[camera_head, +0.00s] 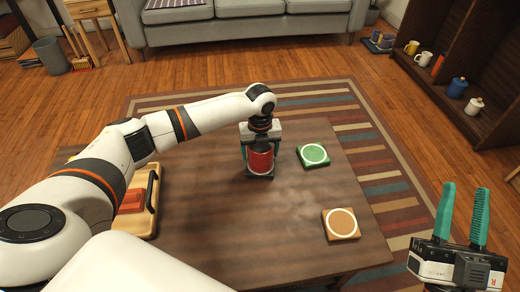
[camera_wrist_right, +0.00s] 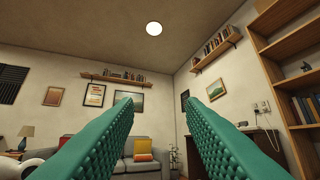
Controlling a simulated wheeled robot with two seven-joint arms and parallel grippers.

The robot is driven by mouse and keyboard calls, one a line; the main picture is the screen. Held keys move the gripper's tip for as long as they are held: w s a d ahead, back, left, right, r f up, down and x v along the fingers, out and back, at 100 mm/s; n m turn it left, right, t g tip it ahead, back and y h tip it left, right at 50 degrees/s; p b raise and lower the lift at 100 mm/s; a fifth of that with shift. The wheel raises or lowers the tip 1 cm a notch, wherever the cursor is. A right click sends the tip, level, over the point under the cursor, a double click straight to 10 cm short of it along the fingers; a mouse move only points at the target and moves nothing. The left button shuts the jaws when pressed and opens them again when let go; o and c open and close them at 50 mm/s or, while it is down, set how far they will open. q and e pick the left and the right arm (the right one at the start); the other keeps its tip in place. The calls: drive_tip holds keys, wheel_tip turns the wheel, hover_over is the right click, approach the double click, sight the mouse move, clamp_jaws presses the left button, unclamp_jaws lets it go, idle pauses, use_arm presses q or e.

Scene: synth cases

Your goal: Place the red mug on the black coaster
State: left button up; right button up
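The red mug (camera_head: 260,161) is upright near the middle of the table in the head view. The black coaster (camera_head: 261,178) shows as a dark edge directly under it; whether the mug's base touches it is hard to tell. My left gripper (camera_head: 261,149) points down over the mug, with a teal finger on either side. I cannot tell whether the fingers press on the mug or stand slightly apart. My right gripper (camera_head: 462,222) is open and empty, off the table's right side. Its two fingers (camera_wrist_right: 163,130) stand apart in the right wrist view, with nothing between them.
A green coaster (camera_head: 313,155) lies right of the mug, and an orange-brown coaster (camera_head: 341,224) lies nearer the front right. A wooden tray (camera_head: 151,205) holding a red item is at left, partly behind my left arm. Table space between them is clear.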

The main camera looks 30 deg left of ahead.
use_arm(q)
drive_tip(key=shift+o, duration=1)
drive_tip(key=shift+r, duration=0.15)
drive_tip(key=shift+r, duration=0.3)
wheel_tip(320, 180, up, 11)
drive_tip(key=p, duration=0.4)
drive_tip(key=shift+r+p, duration=0.2)
drive_tip(key=shift+p, duration=0.15)
use_arm(e)
wheel_tip(320, 180, down, 16)
drive_tip(key=d+g+h, duration=0.2)
drive_tip(key=g+h, duration=0.2)
drive_tip(key=g, duration=0.8)
drive_tip(key=shift+d+m, duration=0.3)
drive_tip(key=shift+d, duration=0.05)
use_arm(q)
drive_tip(key=shift+r, duration=0.1)
use_arm(e)
drive_tip(key=shift+f, duration=0.1)
